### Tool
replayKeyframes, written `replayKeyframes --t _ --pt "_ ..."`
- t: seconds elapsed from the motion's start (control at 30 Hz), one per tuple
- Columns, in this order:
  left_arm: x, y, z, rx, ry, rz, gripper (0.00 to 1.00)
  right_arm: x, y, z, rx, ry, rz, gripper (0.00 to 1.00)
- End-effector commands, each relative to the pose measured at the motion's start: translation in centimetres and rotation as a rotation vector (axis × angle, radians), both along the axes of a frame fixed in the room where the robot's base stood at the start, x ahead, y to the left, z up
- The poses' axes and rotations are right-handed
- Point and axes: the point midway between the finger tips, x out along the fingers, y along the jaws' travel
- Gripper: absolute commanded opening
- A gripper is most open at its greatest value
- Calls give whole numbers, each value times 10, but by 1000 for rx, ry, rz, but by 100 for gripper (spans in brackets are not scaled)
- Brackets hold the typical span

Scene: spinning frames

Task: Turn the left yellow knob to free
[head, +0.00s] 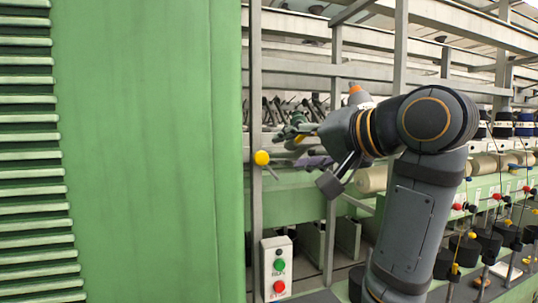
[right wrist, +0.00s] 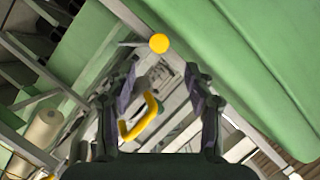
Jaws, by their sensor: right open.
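The yellow knob (head: 262,158) is a round ball on a thin metal lever beside the grey upright post, just right of the green cabinet. In the right wrist view the yellow knob (right wrist: 159,43) lies ahead of the fingertips, roughly centred between them. My right gripper (head: 306,158) is open and stands to the right of the knob, apart from it. Its two fingers (right wrist: 162,70) show spread in the right wrist view. A bent yellow handle (right wrist: 141,117) also shows between the fingers there; its distance is unclear. My left gripper is not in view.
A large green cabinet (head: 140,150) fills the left. A grey post (head: 255,90) stands by the knob. A white box with green and red buttons (head: 276,268) is below. Spinning frames with spools (head: 503,125) and more small knobs run along the right.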

Motion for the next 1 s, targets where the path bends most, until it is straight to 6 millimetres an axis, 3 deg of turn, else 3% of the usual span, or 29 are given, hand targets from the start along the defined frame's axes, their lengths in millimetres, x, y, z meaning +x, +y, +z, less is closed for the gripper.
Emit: replayKeyframes --t 0.2,0.4,0.77,1.0 --pt "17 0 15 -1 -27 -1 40 38 28 -11 0 7 3 53" --pt "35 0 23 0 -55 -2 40 62 45 -18 -1 3 2 53" --pt "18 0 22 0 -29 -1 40 70 49 -22 -2 1 -1 53" --pt "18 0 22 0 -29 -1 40 70 49 -22 -2 1 -1 23"
